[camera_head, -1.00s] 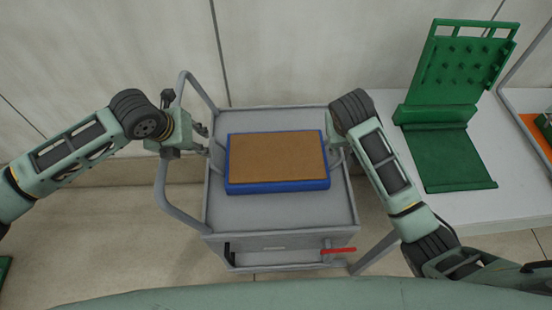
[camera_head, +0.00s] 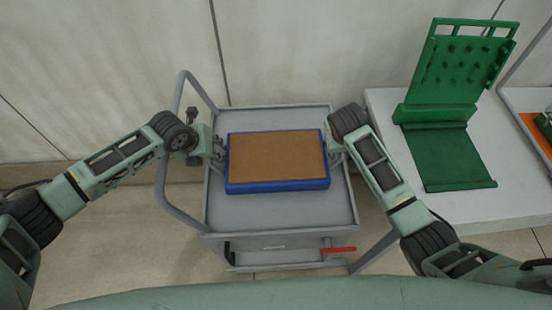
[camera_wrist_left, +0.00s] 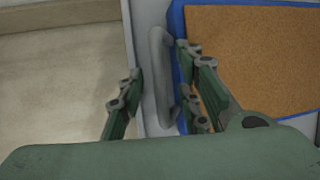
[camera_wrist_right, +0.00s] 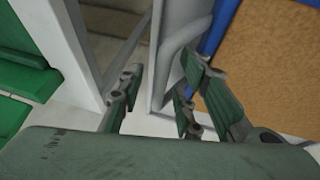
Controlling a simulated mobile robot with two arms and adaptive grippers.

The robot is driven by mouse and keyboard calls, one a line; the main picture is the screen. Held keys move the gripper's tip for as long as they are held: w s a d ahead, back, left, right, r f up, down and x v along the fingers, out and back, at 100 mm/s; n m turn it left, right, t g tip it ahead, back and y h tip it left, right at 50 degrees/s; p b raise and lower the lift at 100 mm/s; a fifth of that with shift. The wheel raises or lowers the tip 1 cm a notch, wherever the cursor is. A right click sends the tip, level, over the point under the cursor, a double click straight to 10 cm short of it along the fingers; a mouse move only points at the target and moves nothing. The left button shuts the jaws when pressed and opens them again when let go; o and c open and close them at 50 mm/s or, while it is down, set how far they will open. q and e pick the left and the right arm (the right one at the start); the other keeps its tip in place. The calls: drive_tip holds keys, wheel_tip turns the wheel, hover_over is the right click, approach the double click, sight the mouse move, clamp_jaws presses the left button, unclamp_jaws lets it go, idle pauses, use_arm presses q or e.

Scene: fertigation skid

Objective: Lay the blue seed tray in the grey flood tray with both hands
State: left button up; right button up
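The blue seed tray (camera_head: 277,187), filled with a flat brown layer, lies level on the grey top of a cart. It has a grey handle at each short side. My left gripper (camera_head: 219,150) is at its left end; in the left wrist view the fingers (camera_wrist_left: 160,65) are open, with the left handle (camera_wrist_left: 160,90) between them. My right gripper (camera_head: 337,150) is at its right end; in the right wrist view the fingers (camera_wrist_right: 160,68) are open, with the right handle (camera_wrist_right: 176,50) between them. I cannot make out a grey flood tray separate from the cart top.
The grey cart (camera_head: 285,218) has a low rim, a push bar (camera_head: 172,205) on the left and a red lever (camera_head: 338,250) in front. A white table (camera_head: 470,205) on the right bears a green stand (camera_head: 455,160). A wall stands close behind the cart.

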use_arm(q)
clamp_jaws()
use_arm(e)
clamp_jaws()
idle(0.4)
use_arm(q)
drive_tip(key=shift+w+r, duration=0.15)
drive_tip(key=shift+r, duration=0.05)
use_arm(e)
drive_tip(key=shift+w+r, duration=0.1)
drive_tip(key=shift+r, duration=0.1)
